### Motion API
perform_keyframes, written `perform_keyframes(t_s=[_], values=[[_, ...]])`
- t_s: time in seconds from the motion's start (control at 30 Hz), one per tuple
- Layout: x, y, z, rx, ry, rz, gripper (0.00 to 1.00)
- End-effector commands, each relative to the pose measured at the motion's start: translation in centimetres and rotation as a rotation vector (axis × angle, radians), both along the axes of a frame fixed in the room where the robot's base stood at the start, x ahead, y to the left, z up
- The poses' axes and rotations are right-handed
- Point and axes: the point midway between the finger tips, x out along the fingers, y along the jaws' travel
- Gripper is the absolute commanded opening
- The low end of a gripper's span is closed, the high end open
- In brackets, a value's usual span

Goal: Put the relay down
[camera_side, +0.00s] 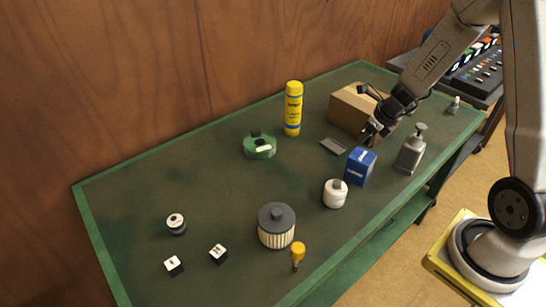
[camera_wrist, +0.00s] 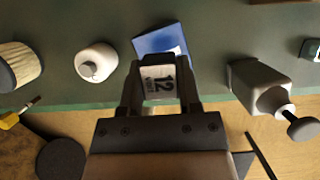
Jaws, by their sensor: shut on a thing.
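My gripper (camera_side: 370,134) is above the green work table (camera_side: 213,190), just over and behind the blue box (camera_side: 360,167) in the side view. In the wrist view my gripper (camera_wrist: 159,92) is shut on a small block with a white face marked "12", the relay (camera_wrist: 158,80). The relay is between the two fingers, with the blue box (camera_wrist: 163,40) beyond it. In the side view the held relay is hardly visible among the fingers. Two small dark cubes with white tops, a left one (camera_side: 174,266) and a right one (camera_side: 219,254), sit at the near left of the table.
A white bottle (camera_side: 335,193), a grey pump bottle (camera_side: 411,150), a cardboard box (camera_side: 353,108) and a grey flat piece (camera_side: 333,146) surround the gripper. The table's middle left is clear.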

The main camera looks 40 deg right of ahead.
Motion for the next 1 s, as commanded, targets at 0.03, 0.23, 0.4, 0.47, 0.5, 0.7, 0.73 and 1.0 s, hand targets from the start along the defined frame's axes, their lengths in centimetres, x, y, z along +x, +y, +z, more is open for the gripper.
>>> perform_keyframes(t_s=[0.03,0.23,0.4,0.47,0.5,0.7,0.73,1.0], values=[[0.0,0.0,-0.2,0.0,0.0,-0.001,0.0],[0.0,0.0,-0.4,0.0,0.0,0.0,0.0],[0.0,0.0,-0.5,0.0,0.0,0.0,0.0],[0.0,0.0,-0.6,0.0,0.0,0.0,0.0],[0.0,0.0,-0.8,0.001,0.0,-0.002,0.0],[-0.1,0.0,-1.9,-0.001,0.004,-0.004,0.0],[-0.1,0.0,-2.0,0.0,0.003,-0.002,0.0],[0.0,0.0,-3.6,0.001,0.002,-0.001,0.0]])
